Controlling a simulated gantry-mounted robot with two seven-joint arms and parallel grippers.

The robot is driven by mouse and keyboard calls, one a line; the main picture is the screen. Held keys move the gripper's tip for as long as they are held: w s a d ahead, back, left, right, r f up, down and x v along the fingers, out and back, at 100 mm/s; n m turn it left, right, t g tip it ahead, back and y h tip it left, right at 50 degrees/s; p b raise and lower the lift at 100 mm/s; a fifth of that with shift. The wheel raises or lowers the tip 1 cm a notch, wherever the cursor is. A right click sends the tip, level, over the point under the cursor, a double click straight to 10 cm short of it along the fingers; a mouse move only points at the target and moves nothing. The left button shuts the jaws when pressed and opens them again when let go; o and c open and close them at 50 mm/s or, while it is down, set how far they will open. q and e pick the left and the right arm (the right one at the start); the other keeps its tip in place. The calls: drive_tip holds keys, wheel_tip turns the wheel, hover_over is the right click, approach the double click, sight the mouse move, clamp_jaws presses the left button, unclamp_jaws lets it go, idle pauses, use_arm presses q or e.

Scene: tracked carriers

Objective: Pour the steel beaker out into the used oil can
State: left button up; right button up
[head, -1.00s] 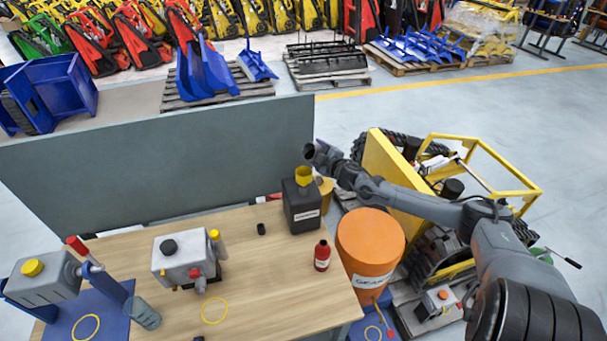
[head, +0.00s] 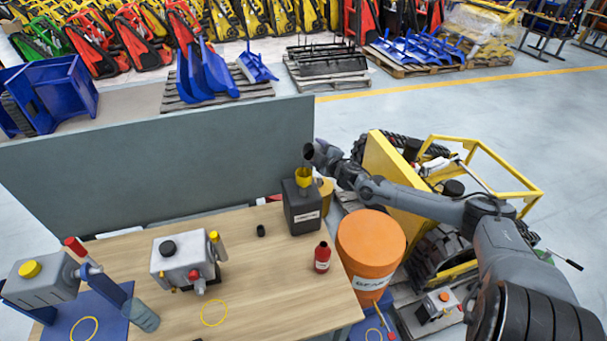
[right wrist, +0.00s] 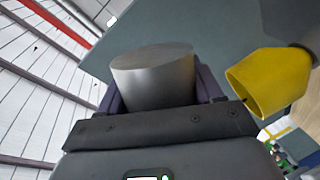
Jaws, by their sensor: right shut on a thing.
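The used oil can (head: 301,215) is a dark, square can with a white label at the back right of the table. A yellow funnel (head: 304,178) stands in its top and also shows in the right wrist view (right wrist: 262,82). My right gripper (head: 315,153) is shut on the steel beaker (head: 308,152), just above the funnel. In the right wrist view the beaker (right wrist: 155,78) sits between the fingers, apart from the funnel. It is tipped well over, roughly on its side. I see no liquid stream; the beaker's contents are hidden. My left gripper is out of view.
A small red bottle (head: 322,257) and a black cap (head: 261,230) stand near the can. A grey container (head: 186,262) is mid-table. An orange drum (head: 370,250) stands off the table's right edge, below my right arm. A grey panel (head: 160,165) runs behind the table.

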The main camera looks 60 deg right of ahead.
drive_tip(key=shift+r+n, duration=0.2)
drive_tip(key=shift+n, duration=0.1)
idle(0.9)
drive_tip(key=shift+b, duration=0.45)
drive_tip(key=shift+f+n+b, duration=0.1)
drive_tip(key=shift+n+b, duration=0.2)
drive_tip(key=shift+b, duration=0.05)
idle(0.3)
drive_tip(key=shift+b, duration=0.4)
idle(0.3)
drive_tip(key=shift+f+n+h+b, duration=0.1)
drive_tip(key=shift+n+h+b, duration=0.2)
drive_tip(key=shift+b, duration=0.1)
idle(0.4)
drive_tip(key=shift+b, duration=0.3)
idle(0.3)
drive_tip(key=shift+f+n, duration=0.1)
drive_tip(key=shift+n, duration=0.3)
drive_tip(key=shift+a, duration=0.1)
idle(0.9)
drive_tip(key=shift+f+n+b, duration=0.15)
drive_tip(key=shift+n+b, duration=0.15)
drive_tip(key=shift+b, duration=0.1)
idle(0.3)
